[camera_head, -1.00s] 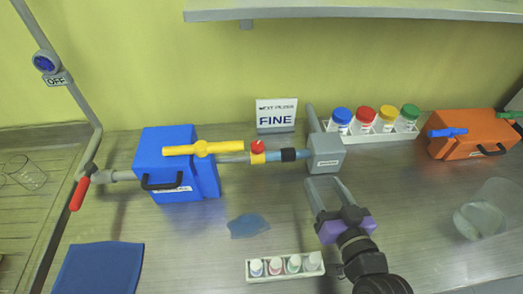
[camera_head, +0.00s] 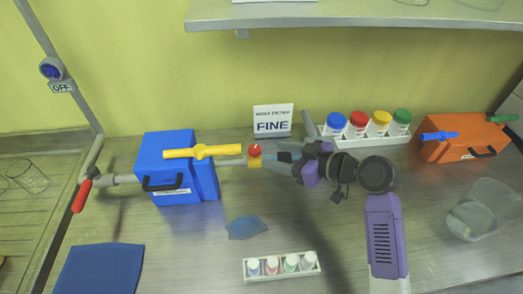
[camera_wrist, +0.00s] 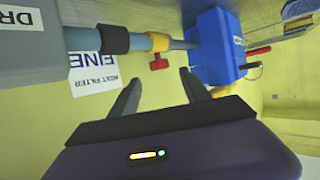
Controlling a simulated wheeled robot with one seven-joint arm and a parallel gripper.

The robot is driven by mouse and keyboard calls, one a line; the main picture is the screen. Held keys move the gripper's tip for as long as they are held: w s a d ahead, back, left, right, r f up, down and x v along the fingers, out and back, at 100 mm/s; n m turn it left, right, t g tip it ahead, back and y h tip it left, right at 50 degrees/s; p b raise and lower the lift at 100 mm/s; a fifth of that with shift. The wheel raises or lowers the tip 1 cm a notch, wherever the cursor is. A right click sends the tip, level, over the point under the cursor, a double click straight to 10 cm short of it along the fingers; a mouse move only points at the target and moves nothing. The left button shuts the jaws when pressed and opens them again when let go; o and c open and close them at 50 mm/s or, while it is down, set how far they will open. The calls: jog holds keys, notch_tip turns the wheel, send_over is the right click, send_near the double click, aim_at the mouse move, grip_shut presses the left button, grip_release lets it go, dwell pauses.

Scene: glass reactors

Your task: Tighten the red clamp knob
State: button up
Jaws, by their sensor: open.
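The red clamp knob (camera_head: 255,150) sits on a yellow clamp (camera_head: 254,162) around the horizontal pipe, right of the blue box (camera_head: 205,180). My gripper (camera_head: 274,158) is open and empty, reaching in from the right with its fingers toward the knob. In the wrist view the red T-shaped knob (camera_wrist: 158,63) hangs from the yellow clamp (camera_wrist: 159,42). It lies between the directions of the two fingertips (camera_wrist: 160,76), just beyond them. I see no contact. In the head view my gripper hides most of the grey box, whose side shows in the wrist view (camera_wrist: 30,42).
A yellow-handled valve (camera_head: 203,151) lies left of the clamp. A "FINE" sign (camera_head: 273,120) stands behind the pipe. A rack of colour-capped jars (camera_head: 365,137) stands behind my gripper. A small vial rack (camera_head: 282,273) and a blue scrap (camera_head: 246,227) lie in front.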

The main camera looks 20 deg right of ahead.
aim_at(258, 151)
jog(key=shift+p+x, duration=0.6)
jog(key=shift+x, duration=2.45)
grip_shut()
